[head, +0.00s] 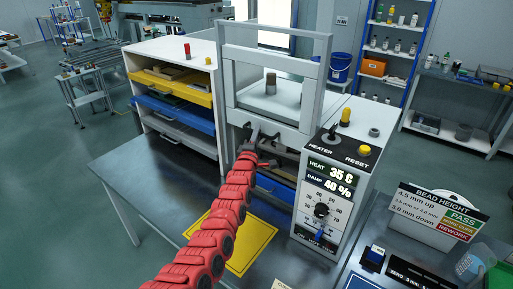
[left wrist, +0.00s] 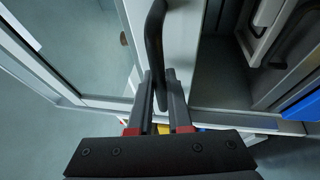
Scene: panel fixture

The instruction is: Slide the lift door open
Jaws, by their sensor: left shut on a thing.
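The lift door (head: 290,128) is a pale grey frame around a clear pane on the front of the grey chamber in the middle of the head view. A dark gap shows below its bottom rail. Its black bar handle (left wrist: 155,40) runs between the fingers in the left wrist view. My left gripper (head: 262,138) is at the door's lower edge in the head view, and its fingers also show in the left wrist view (left wrist: 163,82). It is shut on the handle. The gripper and arm partly hide the handle and the gap. My right gripper is not in view.
A control panel (head: 326,193) with dials and readouts stands right of the door. A drawer cabinet (head: 150,62) with yellow and blue trays stands left. A yellow mat (head: 257,240) lies on the bench (head: 150,187) in front. The left bench top is clear.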

